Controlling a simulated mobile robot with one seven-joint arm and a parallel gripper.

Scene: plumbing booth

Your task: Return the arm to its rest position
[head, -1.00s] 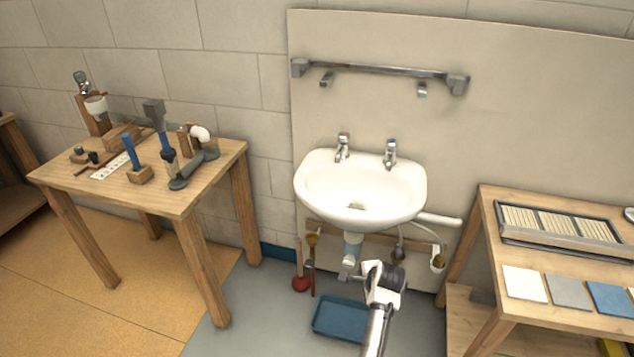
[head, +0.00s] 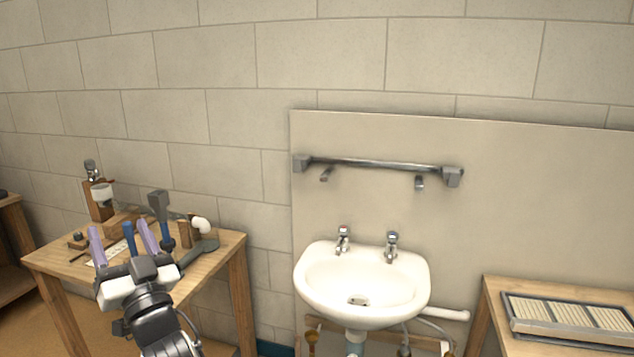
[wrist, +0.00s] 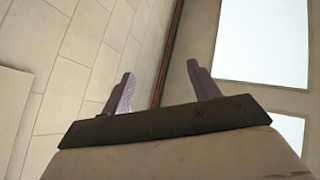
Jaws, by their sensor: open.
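My gripper (head: 122,243) is raised at the lower left of the head view, in front of the left workbench in the picture. Its two purple fingers stand upright and apart, with nothing between them. In the wrist view my gripper (wrist: 160,90) is also open and empty. It faces the block wall and bright window-like panels. My arm rises from the bottom of the head view below the gripper and hides part of the bench.
The wooden workbench (head: 221,252) at left carries a mallet (head: 159,205), a grey pipe wrench (head: 199,251) and other tools. A white sink (head: 362,285) hangs on a panel at centre. A bench at right holds a tray (head: 570,338). Open space lies before the sink.

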